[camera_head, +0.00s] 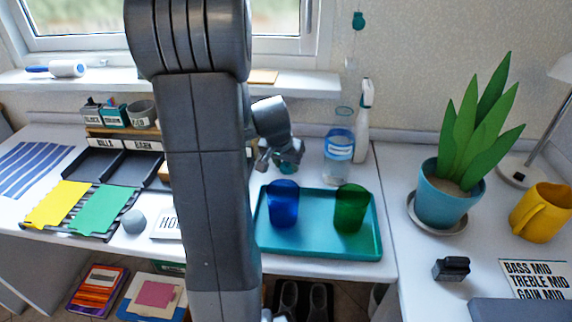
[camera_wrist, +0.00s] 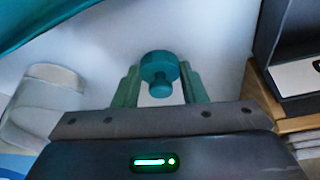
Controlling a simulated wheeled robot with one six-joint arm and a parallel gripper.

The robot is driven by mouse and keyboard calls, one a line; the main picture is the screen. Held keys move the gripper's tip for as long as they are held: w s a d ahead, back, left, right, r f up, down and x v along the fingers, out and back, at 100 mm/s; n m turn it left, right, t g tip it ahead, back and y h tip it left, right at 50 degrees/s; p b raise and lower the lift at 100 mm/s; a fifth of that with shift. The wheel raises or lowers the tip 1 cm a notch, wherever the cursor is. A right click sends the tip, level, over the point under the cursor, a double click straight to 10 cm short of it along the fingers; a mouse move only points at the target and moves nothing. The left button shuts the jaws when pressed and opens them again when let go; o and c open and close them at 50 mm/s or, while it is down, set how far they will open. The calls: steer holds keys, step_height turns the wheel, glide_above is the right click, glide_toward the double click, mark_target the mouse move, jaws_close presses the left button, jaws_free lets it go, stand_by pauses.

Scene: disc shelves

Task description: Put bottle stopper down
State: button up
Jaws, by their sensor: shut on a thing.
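The bottle stopper (camera_wrist: 160,67) is teal, with a wide round head and a narrower knob. It sits between the two green fingers of my gripper (camera_wrist: 160,76) in the wrist view, and they are shut on it. In the head view my gripper (camera_head: 279,158) is above the back edge of the teal tray, left of a clear labelled bottle (camera_head: 338,166). A small teal part of the stopper (camera_head: 289,168) seems to show there. The bottle also seems to show at the left of the wrist view (camera_wrist: 48,98).
The teal tray (camera_head: 318,248) holds a blue cup (camera_head: 284,205) and a green cup (camera_head: 350,210). A white spray bottle (camera_head: 363,125) stands behind. A potted plant (camera_head: 446,195) is at right. Black letter trays (camera_head: 128,165) are at left. White desk shows around the tray.

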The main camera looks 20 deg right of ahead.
steer(key=shift+f, duration=0.15)
steer(key=o, duration=0.9)
steer(key=shift+o, duration=0.2)
steer(key=shift+s+r, duration=0.1)
steer(key=shift+r, duration=0.5)
steer(key=p+v, duration=0.2)
steer(key=v, duration=0.9)
steer(key=shift+s, duration=0.15)
steer(key=shift+a, duration=0.1)
